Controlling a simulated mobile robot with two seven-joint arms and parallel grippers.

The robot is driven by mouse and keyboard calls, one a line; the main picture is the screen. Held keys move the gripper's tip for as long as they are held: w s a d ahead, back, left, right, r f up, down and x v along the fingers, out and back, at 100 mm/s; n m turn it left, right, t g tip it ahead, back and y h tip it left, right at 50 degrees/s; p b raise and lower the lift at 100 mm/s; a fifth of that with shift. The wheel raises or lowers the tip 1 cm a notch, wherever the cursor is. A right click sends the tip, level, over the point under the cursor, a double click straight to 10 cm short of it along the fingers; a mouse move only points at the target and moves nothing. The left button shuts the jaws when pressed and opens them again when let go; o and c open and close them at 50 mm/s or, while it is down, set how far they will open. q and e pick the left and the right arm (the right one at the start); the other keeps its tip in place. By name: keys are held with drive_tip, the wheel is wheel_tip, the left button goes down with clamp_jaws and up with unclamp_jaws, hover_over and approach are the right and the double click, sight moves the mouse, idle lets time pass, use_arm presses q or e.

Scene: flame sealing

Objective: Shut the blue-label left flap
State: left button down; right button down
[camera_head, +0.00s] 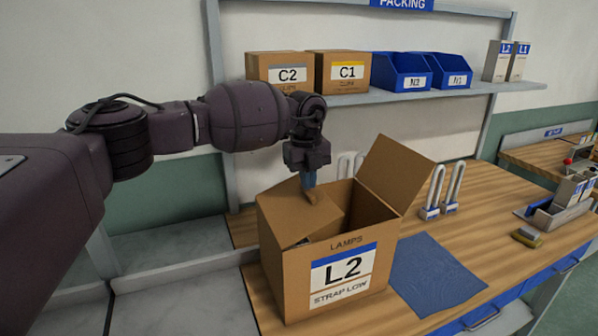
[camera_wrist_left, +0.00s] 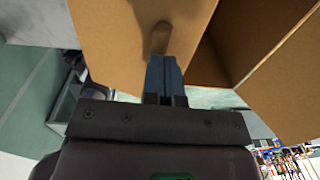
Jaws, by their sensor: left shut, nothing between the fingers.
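The open cardboard box (camera_head: 330,285) has a blue-banded label reading L2 and stands on the wooden bench. Its left flap (camera_head: 290,222) is folded inward and slopes down over the left part of the opening. The flap also fills the upper middle of the left wrist view (camera_wrist_left: 110,35). The right flap (camera_head: 394,172) stands up, leaning outward to the right. My left gripper (camera_head: 310,186) points down over the left flap, shut and empty. Its blue fingertips (camera_wrist_left: 164,68) are at or just above the flap; I cannot tell whether they touch. My right gripper is out of view.
White padlock-like items (camera_head: 441,192) stand behind the box on the right, and others are partly hidden behind it. A blue cloth (camera_head: 435,272) lies to its right. A shelf (camera_head: 480,91) with boxes and blue bins runs above the bench.

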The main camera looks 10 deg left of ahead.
sight(316, 191)
use_arm(q)
drive_tip(key=shift+w+d+f+g+y, duration=0.2)
drive_tip(key=shift+d+f, duration=0.1)
drive_tip(key=shift+f, duration=0.15)
drive_tip(key=shift+w+d+f+g+y, duration=0.15)
drive_tip(key=shift+d+f+y, duration=0.1)
drive_tip(key=shift+f, duration=0.15)
drive_tip(key=shift+w+d+f+b, duration=0.2)
drive_tip(key=shift+f+b, duration=0.15)
drive_tip(key=shift+f, duration=0.2)
drive_tip(key=shift+d+f, duration=0.15)
drive_tip(key=shift+f, duration=0.2)
drive_tip(key=shift+w+f, duration=0.1)
drive_tip(key=shift+f, duration=0.1)
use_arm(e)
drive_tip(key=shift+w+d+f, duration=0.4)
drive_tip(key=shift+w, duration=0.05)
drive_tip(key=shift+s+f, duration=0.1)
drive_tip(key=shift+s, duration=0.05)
